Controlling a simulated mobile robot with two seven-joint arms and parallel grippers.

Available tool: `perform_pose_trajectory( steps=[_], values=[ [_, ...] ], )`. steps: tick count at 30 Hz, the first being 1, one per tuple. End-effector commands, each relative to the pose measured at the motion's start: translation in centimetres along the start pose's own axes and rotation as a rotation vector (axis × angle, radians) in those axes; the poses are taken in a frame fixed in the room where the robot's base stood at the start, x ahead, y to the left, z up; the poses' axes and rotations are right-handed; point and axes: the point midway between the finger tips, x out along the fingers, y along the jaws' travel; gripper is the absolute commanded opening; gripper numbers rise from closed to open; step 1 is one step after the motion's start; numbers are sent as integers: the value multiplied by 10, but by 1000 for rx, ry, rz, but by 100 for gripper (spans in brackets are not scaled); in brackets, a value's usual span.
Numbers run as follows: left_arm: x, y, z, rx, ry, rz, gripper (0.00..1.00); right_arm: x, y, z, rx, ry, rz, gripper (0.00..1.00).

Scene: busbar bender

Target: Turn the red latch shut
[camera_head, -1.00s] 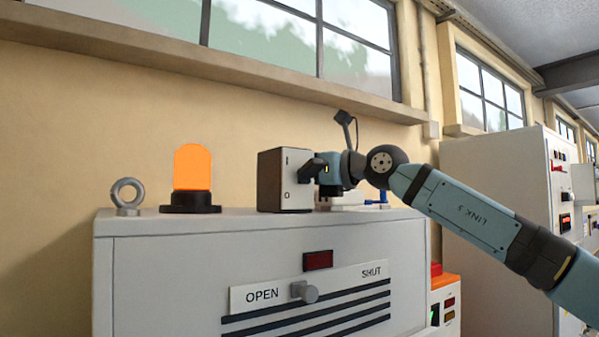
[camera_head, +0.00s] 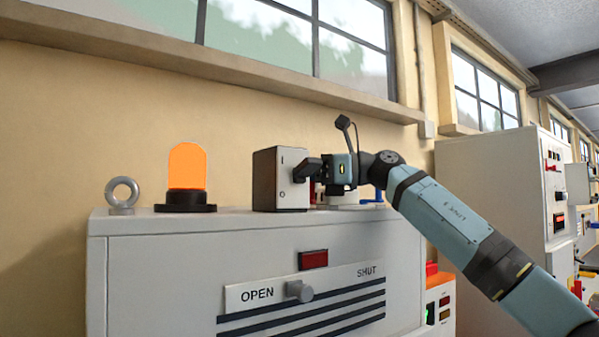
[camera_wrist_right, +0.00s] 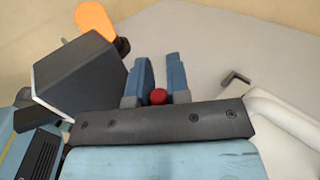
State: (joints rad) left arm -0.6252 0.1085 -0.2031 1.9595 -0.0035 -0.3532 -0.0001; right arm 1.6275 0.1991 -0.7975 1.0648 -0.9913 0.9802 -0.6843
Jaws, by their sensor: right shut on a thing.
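The red latch (camera_wrist_right: 159,97) shows in the right wrist view as a small rounded red end between the two blue fingers of my right gripper (camera_wrist_right: 160,78). The fingers are shut on it. The rest of the latch is hidden by the gripper's dark body. In the head view a sliver of red (camera_head: 313,191) shows below my right gripper (camera_head: 325,194), just right of the grey box (camera_head: 283,180) marked I and O. Which way the latch is turned cannot be told. My left gripper is not in view.
The grey cabinet (camera_head: 180,290) has a front plate (camera_head: 335,285) marked OPEN and SHUT, with a grey knob (camera_head: 299,291). A white part (camera_head: 345,206) sits right of the box.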

Motion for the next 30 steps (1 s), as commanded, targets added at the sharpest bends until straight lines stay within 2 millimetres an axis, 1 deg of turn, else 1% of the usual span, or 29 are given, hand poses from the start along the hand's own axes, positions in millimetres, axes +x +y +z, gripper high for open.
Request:
perform_pose_trajectory(
  steps=[3, 4, 7, 15, 19, 23, 25, 30],
  values=[
    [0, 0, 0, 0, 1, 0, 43, 0, 0, 0, 0, -1, -1, 0],
    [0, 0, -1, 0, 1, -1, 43, 0, 0, 0, 0, -1, -2, 19],
    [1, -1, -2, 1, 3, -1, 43, 0, 0, 0, 0, -1, -2, 42],
    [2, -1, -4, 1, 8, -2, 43, 0, 0, 0, 0, 0, -3, 42],
    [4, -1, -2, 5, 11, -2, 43, -9, 0, -1, -1, 0, -4, 42],
    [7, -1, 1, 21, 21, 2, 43, -31, 0, -3, -2, 0, -6, 42],
    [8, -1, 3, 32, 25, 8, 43, -48, -1, -4, -2, 0, -7, 42],
    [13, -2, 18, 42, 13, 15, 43, -87, 0, -4, -2, 0, -6, 42]
  ],
)
